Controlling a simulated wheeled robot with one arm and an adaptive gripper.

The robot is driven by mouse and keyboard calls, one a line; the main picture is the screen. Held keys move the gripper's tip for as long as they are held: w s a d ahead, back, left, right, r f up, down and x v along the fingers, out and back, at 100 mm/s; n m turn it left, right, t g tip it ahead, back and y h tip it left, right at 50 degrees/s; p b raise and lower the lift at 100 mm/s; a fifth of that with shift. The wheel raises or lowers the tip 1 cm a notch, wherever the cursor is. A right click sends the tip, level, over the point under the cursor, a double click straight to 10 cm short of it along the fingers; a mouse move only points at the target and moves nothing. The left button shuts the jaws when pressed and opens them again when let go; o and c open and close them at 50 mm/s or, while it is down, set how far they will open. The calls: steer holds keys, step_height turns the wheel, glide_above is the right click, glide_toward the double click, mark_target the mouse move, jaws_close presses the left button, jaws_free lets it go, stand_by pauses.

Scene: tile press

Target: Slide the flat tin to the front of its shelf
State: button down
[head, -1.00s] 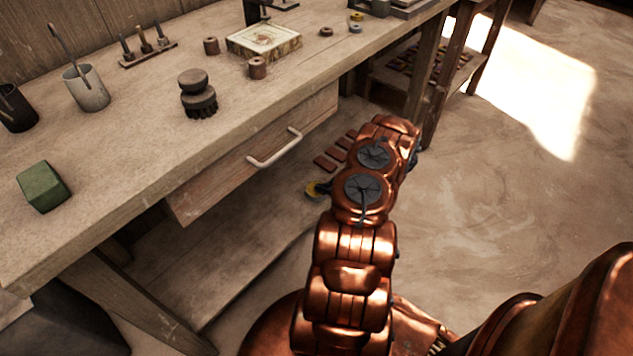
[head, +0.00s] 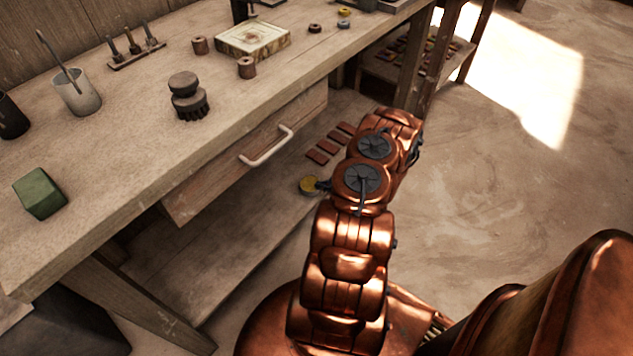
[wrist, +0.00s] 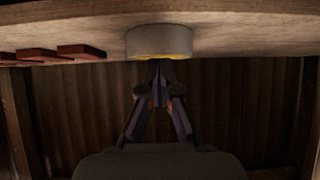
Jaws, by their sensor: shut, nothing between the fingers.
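The flat tin (head: 308,187) has a yellow top and grey sides. It rests on the low shelf under the workbench, close to the shelf's front edge. In the wrist view, which looks upside down, the tin (wrist: 160,41) is at top centre with a strip of yellow showing. My gripper (wrist: 158,66) is shut and empty, its fingertips right at the tin's yellow top edge; I cannot tell whether they touch it. In the head view only the dark end of my gripper (head: 323,186) shows, just right of the tin; my arm hides the rest.
Several red-brown tiles (head: 318,156) lie on the shelf (head: 200,271) behind the tin. Above are the workbench and a drawer with a white handle (head: 266,147). A brush (head: 188,98) and a green block (head: 39,193) stand on the benchtop. The shelf left of the tin is bare.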

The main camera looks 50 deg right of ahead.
steer(key=s, duration=0.9)
steer(key=shift+d+p, duration=0.15)
steer(key=shift+p, duration=0.3)
steer(key=shift+r, duration=0.1)
